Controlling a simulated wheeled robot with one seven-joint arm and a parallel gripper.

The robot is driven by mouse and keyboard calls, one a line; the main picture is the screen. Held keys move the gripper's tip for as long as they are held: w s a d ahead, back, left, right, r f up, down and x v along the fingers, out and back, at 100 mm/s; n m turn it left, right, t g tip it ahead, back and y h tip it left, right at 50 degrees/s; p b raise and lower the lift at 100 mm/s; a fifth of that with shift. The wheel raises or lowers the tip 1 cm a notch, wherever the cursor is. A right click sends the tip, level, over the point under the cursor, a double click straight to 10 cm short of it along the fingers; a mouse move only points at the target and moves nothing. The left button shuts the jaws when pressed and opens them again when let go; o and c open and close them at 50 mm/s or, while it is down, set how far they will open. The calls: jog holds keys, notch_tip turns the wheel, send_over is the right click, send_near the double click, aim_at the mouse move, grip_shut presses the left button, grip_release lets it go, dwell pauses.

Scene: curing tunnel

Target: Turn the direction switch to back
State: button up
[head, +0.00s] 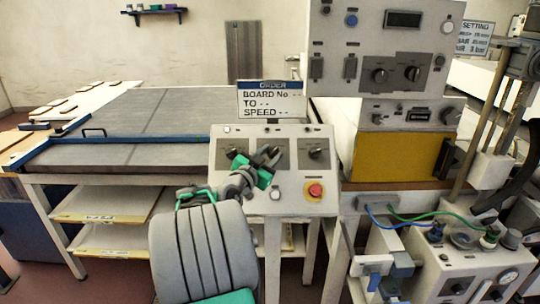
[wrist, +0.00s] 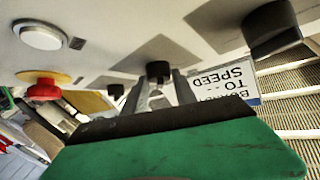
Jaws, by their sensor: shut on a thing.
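A pale sloped control panel (head: 300,208) carries a row of dark rotary knobs. The left knob (head: 232,153) and right knob (head: 316,154) show in the head view; my gripper (head: 268,162) covers the middle one. In the wrist view the middle knob (wrist: 158,70) sits between the fingertips of my gripper (wrist: 162,88), which is shut on it. Which knob is the direction switch cannot be read, as the labels are too small. The middle knob's pointing direction is hidden.
Below the knobs are a red emergency button (head: 314,190) and a white button (head: 275,193). An order sign (head: 271,100) stands behind the panel. A conveyor table (head: 150,115) lies left, a control cabinet (head: 385,30) right. Hoses and a gauge box (head: 470,270) stand at lower right.

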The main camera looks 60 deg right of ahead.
grip_shut()
